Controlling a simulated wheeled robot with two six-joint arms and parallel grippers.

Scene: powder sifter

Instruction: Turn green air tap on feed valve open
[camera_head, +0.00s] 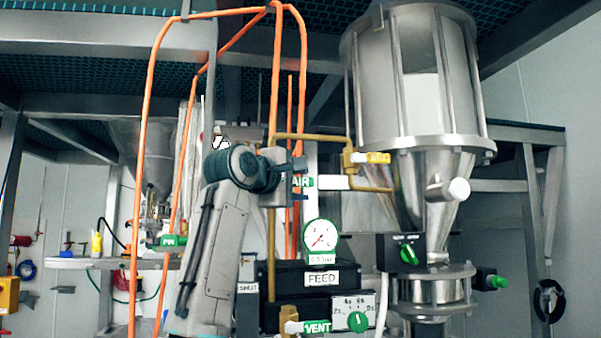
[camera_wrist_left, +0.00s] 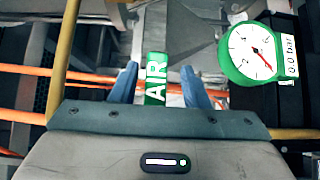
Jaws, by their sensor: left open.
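The green air tap, its handle lettered AIR (camera_head: 303,182), is on the upright pipework above the black box labelled FEED (camera_head: 321,278). In the left wrist view the green AIR handle (camera_wrist_left: 155,88) lies between my two blue fingers. My left gripper (camera_head: 299,179) is open, with one finger above and one below the handle in the head view. In the wrist view the gripper (camera_wrist_left: 160,72) shows a gap on both sides of the handle. My gripper partly hides the tap body behind it. My right gripper is not in view.
A round green-rimmed gauge (camera_head: 320,238) is just below the tap. A green VENT handle (camera_head: 317,327) and a green dial knob (camera_head: 357,321) are lower down. A yellow tap (camera_head: 377,157) and the steel hopper (camera_head: 410,80) are to the right. Orange hoses (camera_head: 145,120) loop around my arm.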

